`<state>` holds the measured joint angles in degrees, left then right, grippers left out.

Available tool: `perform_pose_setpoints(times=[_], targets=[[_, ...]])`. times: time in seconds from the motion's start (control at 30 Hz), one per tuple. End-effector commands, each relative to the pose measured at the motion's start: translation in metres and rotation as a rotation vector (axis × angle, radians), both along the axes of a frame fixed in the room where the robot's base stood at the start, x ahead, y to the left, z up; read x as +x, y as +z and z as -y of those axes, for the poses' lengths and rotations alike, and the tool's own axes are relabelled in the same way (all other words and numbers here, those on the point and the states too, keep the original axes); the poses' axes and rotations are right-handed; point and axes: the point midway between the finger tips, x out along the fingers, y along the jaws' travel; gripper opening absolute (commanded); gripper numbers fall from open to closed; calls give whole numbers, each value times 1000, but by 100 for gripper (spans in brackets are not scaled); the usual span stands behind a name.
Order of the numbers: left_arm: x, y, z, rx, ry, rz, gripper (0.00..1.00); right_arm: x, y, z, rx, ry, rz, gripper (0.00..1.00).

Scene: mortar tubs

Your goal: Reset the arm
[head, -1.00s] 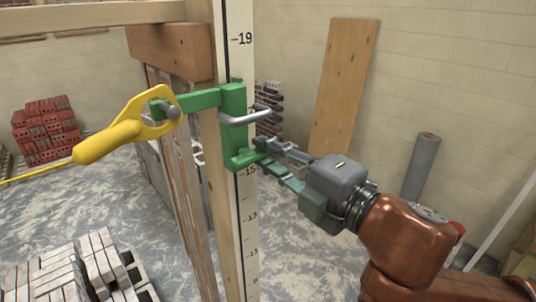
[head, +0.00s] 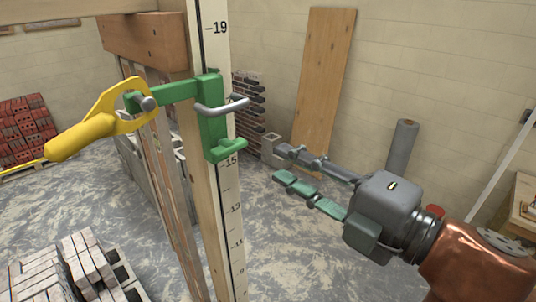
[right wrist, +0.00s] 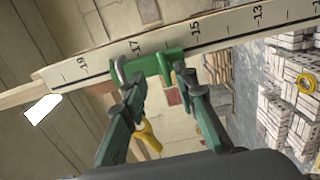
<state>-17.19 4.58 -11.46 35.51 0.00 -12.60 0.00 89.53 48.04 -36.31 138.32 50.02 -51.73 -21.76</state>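My right gripper (head: 290,167) is open and empty, to the right of the green clamp and apart from it. Its two fingers also show in the right wrist view (right wrist: 162,95), spread, with the clamp beyond them. The green clamp (head: 212,125), with a grey metal handle, sits on the upright marked post (head: 228,205) a little above the 15 mark. A yellow-handled tool (head: 95,125) hangs at the clamp's left end; part of it shows yellow between the fingers in the right wrist view (right wrist: 150,138). My left gripper is not in view.
A plywood board (head: 325,90) and a grey roll (head: 401,150) lean at the back wall. Pale bricks (head: 75,265) are stacked at the lower left, red bricks (head: 28,130) at the far left. Open floor (head: 300,250) lies right of the post.

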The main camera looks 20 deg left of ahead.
Motion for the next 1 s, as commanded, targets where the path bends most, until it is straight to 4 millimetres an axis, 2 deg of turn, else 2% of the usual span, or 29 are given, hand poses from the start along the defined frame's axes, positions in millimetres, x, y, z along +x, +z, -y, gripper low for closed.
perform_pose_setpoints(times=[0.2, 0.5, 0.6, 0.67, 0.77, 0.87, 0.9, 1.0], targets=[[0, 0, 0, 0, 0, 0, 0, -7, 0, 16, 0, -1, 1, 27], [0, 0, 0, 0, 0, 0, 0, -7, 0, 17, 0, 0, 0, 27], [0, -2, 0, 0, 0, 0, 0, 3, -1, 18, 15, -7, -20, 27], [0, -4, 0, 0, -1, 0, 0, 21, -3, 21, 42, -20, -54, 27], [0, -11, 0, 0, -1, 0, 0, 71, -10, 31, 117, -59, -144, 27], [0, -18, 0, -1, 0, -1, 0, 138, -29, 50, 211, -117, -255, 27], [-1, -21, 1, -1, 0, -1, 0, 164, -40, 58, 247, -141, -297, 27], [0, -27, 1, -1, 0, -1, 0, 225, -73, 82, 327, -207, -393, 27]])
